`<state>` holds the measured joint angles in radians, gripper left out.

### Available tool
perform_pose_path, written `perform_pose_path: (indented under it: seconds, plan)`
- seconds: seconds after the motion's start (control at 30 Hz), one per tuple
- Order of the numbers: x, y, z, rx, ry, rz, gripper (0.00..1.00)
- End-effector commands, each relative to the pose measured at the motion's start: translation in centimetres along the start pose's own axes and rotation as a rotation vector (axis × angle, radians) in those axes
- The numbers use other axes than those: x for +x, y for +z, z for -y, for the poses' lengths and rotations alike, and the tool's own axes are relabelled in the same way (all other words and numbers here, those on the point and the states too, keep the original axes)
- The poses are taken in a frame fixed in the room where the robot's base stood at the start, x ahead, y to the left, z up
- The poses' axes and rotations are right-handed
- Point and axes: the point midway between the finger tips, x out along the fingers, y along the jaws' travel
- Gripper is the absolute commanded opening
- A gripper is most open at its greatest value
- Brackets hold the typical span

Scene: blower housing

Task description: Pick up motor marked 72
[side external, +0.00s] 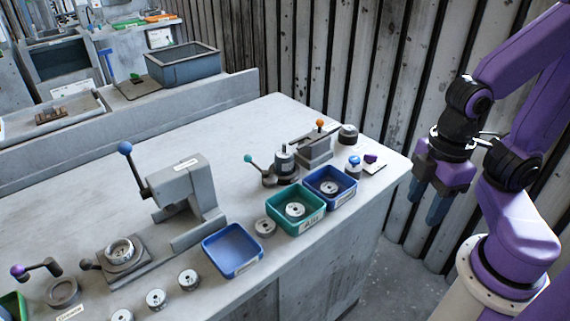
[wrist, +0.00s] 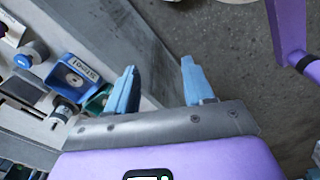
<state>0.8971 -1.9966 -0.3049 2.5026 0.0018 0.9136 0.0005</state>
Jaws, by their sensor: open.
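Several round grey motors stand on the bench in the side view; no marking 72 is readable on any. One motor (side external: 265,227) is beside the green tray (side external: 311,223). Others stand in a row along the front edge: one (side external: 189,279), another (side external: 156,299) and one cut by the frame edge (side external: 122,316). A motor (side external: 295,210) lies in the green tray and another (side external: 330,188) in the dark blue tray (side external: 350,190). My gripper (side external: 427,200) is open and empty, right of the bench end. In the wrist view my gripper (wrist: 158,66) hangs over the floor.
An empty blue tray (side external: 232,250) lies near the front edge. A grey press with a blue-knobbed lever (side external: 175,185) stands mid-bench. Lever fixtures (side external: 284,160) stand behind the trays. The dark blue tray (wrist: 75,75) is left of my fingers in the wrist view.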

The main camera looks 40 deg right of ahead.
Motion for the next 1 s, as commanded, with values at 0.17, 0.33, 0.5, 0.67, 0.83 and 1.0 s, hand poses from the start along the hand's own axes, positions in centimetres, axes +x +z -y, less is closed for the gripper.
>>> perform_pose_path:
  seconds: [0.17,0.33,0.5,0.67,0.83,1.0]
  plan:
    - [0.0,0.0,0.0,0.000,0.000,0.000,0.52]
    - [0.0,0.0,0.0,0.000,0.000,0.000,0.68]
    - [0.0,0.0,0.0,0.000,0.000,0.000,0.86]
    - [0.0,-0.1,0.0,0.000,0.000,0.000,0.86]
    - [-0.6,-1.9,-1.1,-0.027,0.001,0.001,0.86]
    - [-1.9,-6.4,-4.3,-0.109,0.004,0.006,0.86]
